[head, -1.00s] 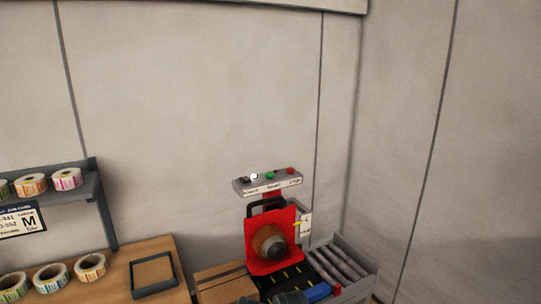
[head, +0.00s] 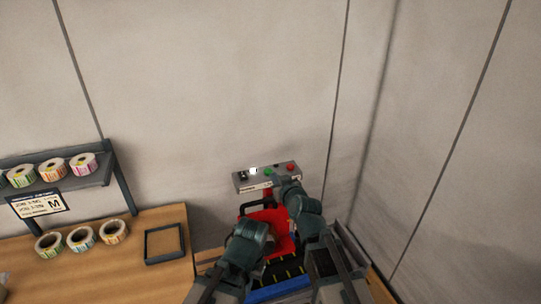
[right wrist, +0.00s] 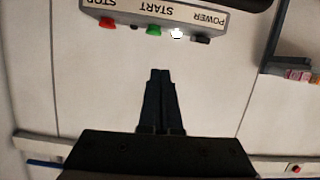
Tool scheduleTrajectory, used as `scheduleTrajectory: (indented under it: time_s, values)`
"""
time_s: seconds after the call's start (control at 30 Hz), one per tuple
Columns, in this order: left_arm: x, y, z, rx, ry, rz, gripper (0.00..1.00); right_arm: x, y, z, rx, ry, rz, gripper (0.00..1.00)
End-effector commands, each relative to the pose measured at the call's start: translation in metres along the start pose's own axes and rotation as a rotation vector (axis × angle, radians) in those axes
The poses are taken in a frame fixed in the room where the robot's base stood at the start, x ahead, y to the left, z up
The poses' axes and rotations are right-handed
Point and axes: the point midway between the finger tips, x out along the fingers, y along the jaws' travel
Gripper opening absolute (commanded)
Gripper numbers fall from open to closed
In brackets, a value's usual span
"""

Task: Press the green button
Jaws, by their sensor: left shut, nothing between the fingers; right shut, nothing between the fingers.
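The green button (head: 268,171) sits on the top of a grey control box (head: 240,184) on the wall side, between a white light and a red button. In the right wrist view the box appears upside down, with the green button (right wrist: 154,29) by the word START. My right gripper (head: 281,181) is at the box's front edge in the head view. Its shut, empty fingers (right wrist: 160,72) point toward the green button, with a visible gap. My left gripper (head: 262,228) is lower, in front of the red machine, shut and empty; its fingers are hard to make out.
A red stop button (head: 290,167) and a black power switch (head: 242,176) flank the green one. The red machine (head: 284,240) stands below the box. Label rolls (head: 81,238) and a tray (head: 148,247) lie on the wooden table at left.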

Motion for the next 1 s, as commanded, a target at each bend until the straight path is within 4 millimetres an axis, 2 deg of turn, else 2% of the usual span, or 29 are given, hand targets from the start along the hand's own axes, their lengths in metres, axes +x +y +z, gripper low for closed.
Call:
scheduleTrajectory:
  time_s: [0.03,0.13,0.67,0.87,1.0]
  values:
    - [-0.008,-0.001,0.001,0.0,0.0,0.0,0.0,-0.002,0.004,-0.011,0.001,0.015,0.009,0.0]
    - [-0.01,-0.001,0.001,-0.001,0.0,0.0,0.0,-0.002,0.008,-0.017,0.001,0.035,0.02,0.0]
    - [-0.008,-0.001,0.001,0.0,0.0,0.0,0.0,0.002,0.009,-0.018,0.001,0.04,0.024,0.0]
    - [-0.003,0.0,0.0,0.002,0.0,0.0,0.0,0.021,0.009,-0.018,0.001,0.04,0.023,0.0]
    - [0.003,0.0,0.0,0.005,0.0,-0.001,0.0,0.044,0.01,-0.019,0.001,0.04,0.023,0.0]
